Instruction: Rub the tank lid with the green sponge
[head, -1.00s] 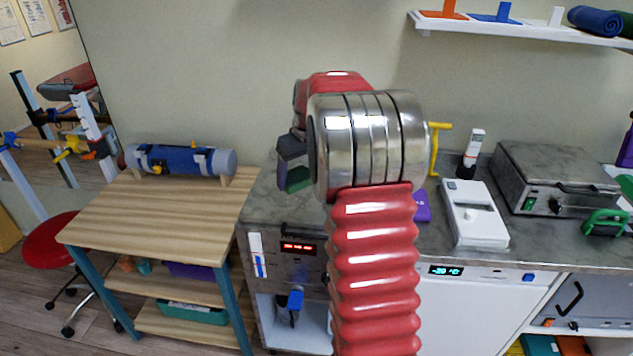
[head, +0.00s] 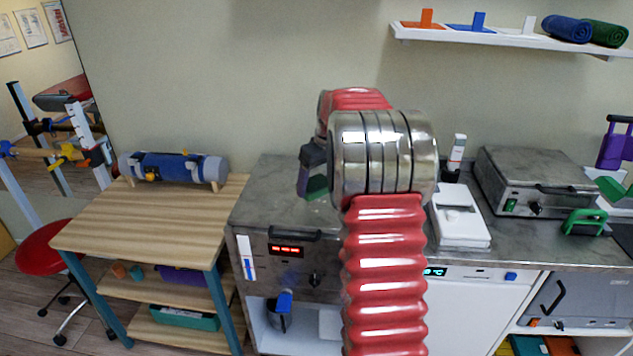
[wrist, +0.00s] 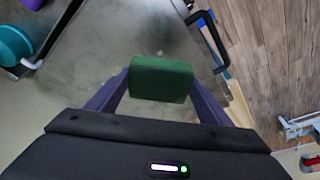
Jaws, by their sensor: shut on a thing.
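The green sponge (wrist: 160,79) is held between the purple fingers of my gripper (wrist: 160,88) in the wrist view. In the head view a small part of the sponge (head: 316,187) shows under my gripper (head: 314,172), mostly hidden by my arm. The tank with a red display stands below, its grey metal lid (head: 268,200) carrying a black front handle (head: 294,235). In the wrist view the mottled grey lid (wrist: 110,75) lies behind the sponge, with the black handle (wrist: 213,38) to its right. I cannot tell whether the sponge touches the lid.
A wooden cart (head: 150,215) with a blue roll (head: 175,167) stands left of the tank. Right of my arm are a white device (head: 460,218), an upright bottle (head: 456,155) and a steel box (head: 535,178) with a green clamp-like thing (head: 583,221). A wall shelf (head: 510,41) hangs above.

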